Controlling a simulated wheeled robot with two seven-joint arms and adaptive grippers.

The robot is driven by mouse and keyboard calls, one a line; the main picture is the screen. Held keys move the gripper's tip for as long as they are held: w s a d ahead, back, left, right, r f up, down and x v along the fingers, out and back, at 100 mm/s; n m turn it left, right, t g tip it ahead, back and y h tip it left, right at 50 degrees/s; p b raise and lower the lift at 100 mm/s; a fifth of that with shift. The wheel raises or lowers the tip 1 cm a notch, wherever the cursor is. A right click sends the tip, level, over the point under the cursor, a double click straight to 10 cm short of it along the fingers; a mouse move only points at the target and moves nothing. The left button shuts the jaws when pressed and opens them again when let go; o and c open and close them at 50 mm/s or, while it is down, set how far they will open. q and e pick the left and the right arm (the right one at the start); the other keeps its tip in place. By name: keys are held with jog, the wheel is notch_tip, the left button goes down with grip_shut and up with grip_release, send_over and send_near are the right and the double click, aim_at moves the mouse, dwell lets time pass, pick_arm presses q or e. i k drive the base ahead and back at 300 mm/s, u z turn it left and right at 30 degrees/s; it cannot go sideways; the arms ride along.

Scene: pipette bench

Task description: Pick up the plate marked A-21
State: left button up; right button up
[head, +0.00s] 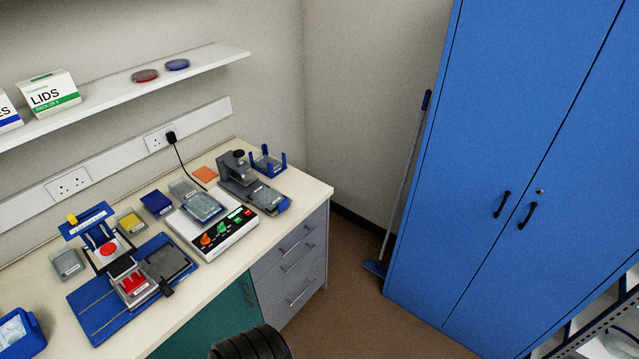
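Several small plates with white labels are on the bench, but the labels are too small to read, so I cannot tell which is A-21. A clear grey plate (66,262) is at the left. A yellow plate (131,220), a blue plate (156,203) and another grey plate (182,187) form a row along the back. A clear plate (203,206) sits on the white instrument (212,238). A plate with red contents (135,287) sits on the blue-based device (95,310). Neither of my grippers is in view.
A grey press (235,170) and a blue pronged holder (267,160) stand at the bench's right end. A blue container (20,335) is at lower left. A shelf (110,97) overhangs the back. A blue cabinet (500,130) stands right; brown floor (370,320) lies between.

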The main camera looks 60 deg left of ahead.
aim_at(265, 196)
jog(key=u, duration=0.2)
jog(key=i, duration=1.2)
jog(key=u, duration=1.55)
jog(key=i, duration=0.85)
jog(key=u, duration=0.85)
